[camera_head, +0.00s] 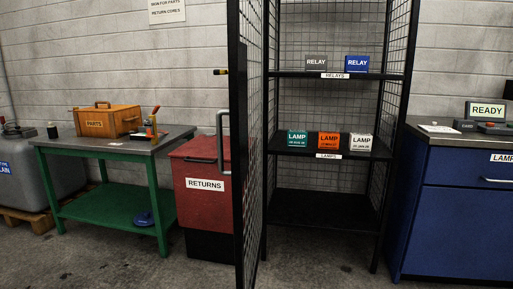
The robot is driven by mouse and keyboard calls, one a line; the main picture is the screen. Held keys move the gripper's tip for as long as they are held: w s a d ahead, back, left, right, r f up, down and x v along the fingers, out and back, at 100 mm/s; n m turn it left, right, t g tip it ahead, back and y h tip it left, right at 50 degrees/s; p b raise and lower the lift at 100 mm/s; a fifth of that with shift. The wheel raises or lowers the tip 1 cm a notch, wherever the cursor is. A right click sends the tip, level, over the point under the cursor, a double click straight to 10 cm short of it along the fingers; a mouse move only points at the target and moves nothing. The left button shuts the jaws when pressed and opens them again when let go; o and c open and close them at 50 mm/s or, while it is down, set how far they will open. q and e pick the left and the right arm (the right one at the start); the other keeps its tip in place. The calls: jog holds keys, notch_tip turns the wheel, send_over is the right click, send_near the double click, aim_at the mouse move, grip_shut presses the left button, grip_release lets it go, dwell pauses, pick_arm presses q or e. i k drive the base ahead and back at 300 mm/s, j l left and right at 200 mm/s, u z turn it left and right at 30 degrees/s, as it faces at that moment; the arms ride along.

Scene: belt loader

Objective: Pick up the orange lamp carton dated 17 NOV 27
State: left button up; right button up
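The orange lamp carton (328,141) stands upright in the middle of the shelf labelled LAMPS (276,143), inside a black mesh cage. Its small date line is too blurred to read surely. A teal lamp carton (297,139) stands to its left and a white lamp carton (361,142) to its right, with gaps between them. Neither of my grippers shows in the head view.
The mesh cage door (251,150) stands swung open at the left, with a grey handle (222,142). Relay cartons (357,64) stand on the shelf above. A red returns bin (203,205), a green workbench (110,205) and a blue cabinet (455,235) flank the cage.

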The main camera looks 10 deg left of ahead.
aim_at(326, 139)
jog(key=j+z, duration=0.3)
jog(key=j, duration=0.9)
jog(key=k+j+z, duration=0.1)
jog(key=j+z, duration=0.2)
jog(key=j, duration=0.9)
jog(key=i+l+u, duration=0.1)
jog(key=l, duration=0.35)
jog(key=i+l, duration=0.2)
jog(key=l, duration=0.2)
jog(key=i+l+u, duration=0.15)
jog(key=l, duration=0.3)
jog(key=i+l, duration=0.15)
jog(key=l, duration=0.3)
jog(key=i+l+u, duration=0.15)
jog(key=l, duration=0.3)
jog(key=l+u, duration=0.1)
jog(key=l, duration=0.4)
jog(key=i, duration=0.05)
